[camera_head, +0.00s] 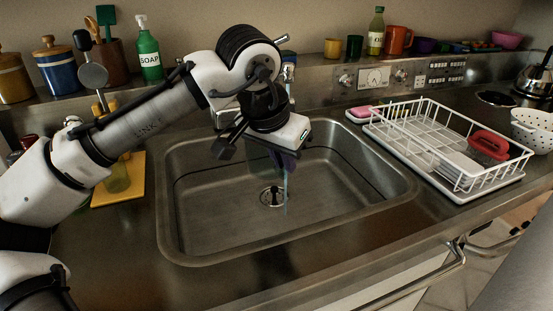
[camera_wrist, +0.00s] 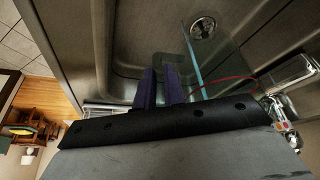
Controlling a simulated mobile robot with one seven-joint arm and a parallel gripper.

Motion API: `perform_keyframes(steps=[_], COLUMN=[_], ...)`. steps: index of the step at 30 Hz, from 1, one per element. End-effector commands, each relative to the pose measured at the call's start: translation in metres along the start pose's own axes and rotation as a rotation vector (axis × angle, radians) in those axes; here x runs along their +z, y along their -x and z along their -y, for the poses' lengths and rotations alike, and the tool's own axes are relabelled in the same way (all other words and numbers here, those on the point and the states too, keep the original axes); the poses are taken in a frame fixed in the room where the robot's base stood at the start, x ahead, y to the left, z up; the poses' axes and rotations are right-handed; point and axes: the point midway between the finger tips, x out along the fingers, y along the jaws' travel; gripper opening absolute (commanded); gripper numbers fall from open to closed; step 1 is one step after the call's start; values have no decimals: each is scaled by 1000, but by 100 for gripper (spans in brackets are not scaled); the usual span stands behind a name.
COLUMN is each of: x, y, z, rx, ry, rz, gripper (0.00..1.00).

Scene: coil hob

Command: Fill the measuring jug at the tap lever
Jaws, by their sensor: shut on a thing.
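My gripper (camera_head: 283,160) hangs over the sink (camera_head: 225,225), pointing down. Its purple fingers (camera_wrist: 161,90) are shut on what looks like the clear measuring jug (camera_wrist: 225,65). The jug is very transparent, and I can make out only faint edges and a thin red line in the wrist view. Its fill level cannot be told. A thin bluish water stream (camera_head: 286,192) shows below my gripper near the drain (camera_head: 272,196). The chrome tap (camera_head: 289,68) is behind my wrist and mostly hidden; its metal also shows in the wrist view (camera_wrist: 290,75). The lever's position is unclear.
A white dish rack (camera_head: 440,135) with a red item stands right of the sink. A soap bottle (camera_head: 149,55) and canisters line the back ledge at left. A yellow board (camera_head: 125,185) lies left of the sink. The front counter edge is clear.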

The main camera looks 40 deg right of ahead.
Motion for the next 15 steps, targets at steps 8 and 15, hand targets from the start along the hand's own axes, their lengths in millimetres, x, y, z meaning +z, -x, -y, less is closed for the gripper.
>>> perform_keyframes(steps=[8,15], x=[-33,-56], y=[-11,-21], z=[-2,-3], rx=[3,2], ry=[-1,0], rz=[0,-1], gripper=[0,0])
